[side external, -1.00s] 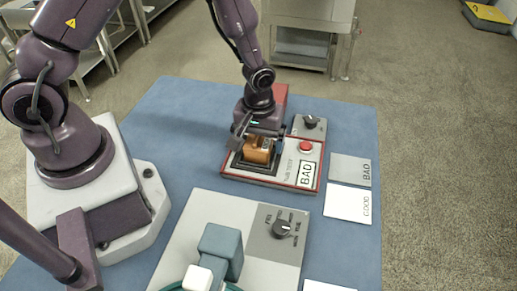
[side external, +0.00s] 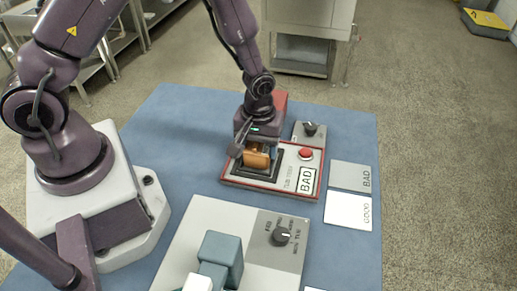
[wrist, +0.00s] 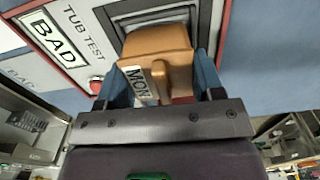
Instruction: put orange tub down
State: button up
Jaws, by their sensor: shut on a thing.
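The orange tub (side external: 257,159) is at the black square seat of the tub test station (side external: 231,178), in the side view. My gripper (side external: 256,153) points down and is shut on it. In the wrist view the tub (wrist: 157,42) sits between the two blue fingers of my gripper (wrist: 160,76), with a white lettered label on its near side. The tub is over the dark seat; I cannot tell whether its base touches. My gripper hides part of the tub in the side view.
The station carries a red button (side external: 305,153) and a BAD sign (side external: 307,180). A grey BAD card (side external: 350,175) and a white GOOD card (side external: 347,210) lie to its right. A grey machine with a dial (side external: 281,236) stands in front. Blue table (side external: 185,120) is clear behind left.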

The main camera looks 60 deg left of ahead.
aim_at(260, 147)
jog(key=r, duration=0.8)
jog(key=shift+d+r, duration=0.2)
jog(key=shift+r, duration=0.05)
jog(key=w+d+r+m, duration=0.3)
jog(key=d+m, duration=0.1)
jog(key=d, duration=0.5)
jog(key=w+d+f, duration=0.1)
jog(key=w+f, duration=0.2)
jog(key=w, duration=0.1)
jog(key=w+d+f, duration=0.1)
jog(key=w+f, duration=0.2)
jog(key=w, duration=0.1)
jog(key=w+d+f, duration=0.1)
jog(key=w+f, duration=0.2)
jog(key=w, duration=0.1)
jog(key=shift+d, duration=0.2)
jog(key=shift+w+d+f, duration=0.15)
jog(key=shift+w+f, duration=0.35)
jog(key=shift+f, duration=1.6)
